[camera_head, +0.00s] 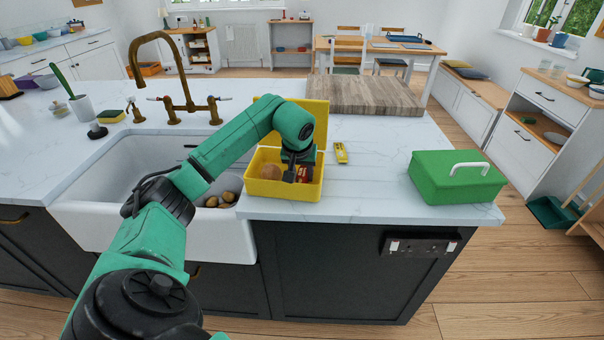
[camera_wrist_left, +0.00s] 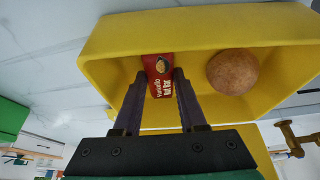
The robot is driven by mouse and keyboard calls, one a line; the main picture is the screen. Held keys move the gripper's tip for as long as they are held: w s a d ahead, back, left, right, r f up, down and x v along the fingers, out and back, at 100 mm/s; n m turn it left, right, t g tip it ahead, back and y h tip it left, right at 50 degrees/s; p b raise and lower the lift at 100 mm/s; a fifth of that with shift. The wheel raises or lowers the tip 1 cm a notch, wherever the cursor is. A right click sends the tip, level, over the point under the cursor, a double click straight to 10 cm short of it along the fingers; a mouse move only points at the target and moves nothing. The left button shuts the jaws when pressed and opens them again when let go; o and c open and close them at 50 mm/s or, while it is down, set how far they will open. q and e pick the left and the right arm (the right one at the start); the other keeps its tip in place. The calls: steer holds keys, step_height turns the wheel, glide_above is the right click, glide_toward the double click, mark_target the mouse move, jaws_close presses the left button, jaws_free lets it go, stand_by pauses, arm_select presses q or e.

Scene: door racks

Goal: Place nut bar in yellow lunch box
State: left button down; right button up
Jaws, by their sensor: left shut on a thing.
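The yellow lunch box (camera_head: 284,188) stands open at the counter's front edge, right of the sink, its lid (camera_head: 318,112) raised behind it. My left gripper (camera_head: 298,174) reaches down into the box. In the left wrist view its fingers (camera_wrist_left: 160,88) are shut on the red nut bar (camera_wrist_left: 158,80), which is inside the box's walls near one side. The nut bar also shows in the head view (camera_head: 304,172). I cannot tell whether it touches the box floor. A round brown item (camera_head: 271,172) lies in the box, left of the gripper. My right gripper is not in view.
A closed green box (camera_head: 455,178) with a white handle stands to the right. A small yellow packet (camera_head: 341,153) lies between the boxes. A wooden board (camera_head: 362,95) lies behind. The sink (camera_head: 150,190) holds several potatoes (camera_head: 222,200). The brass tap (camera_head: 160,75) stands behind it.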

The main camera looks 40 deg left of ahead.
arm_select(q)
steer(key=shift+f, duration=0.15)
steer(key=c, duration=0.5)
jaws_free()
steer(key=shift+o, duration=0.2)
steer(key=shift+r, duration=0.5)
steer(key=v, duration=1.1)
steer(key=shift+r, duration=0.2)
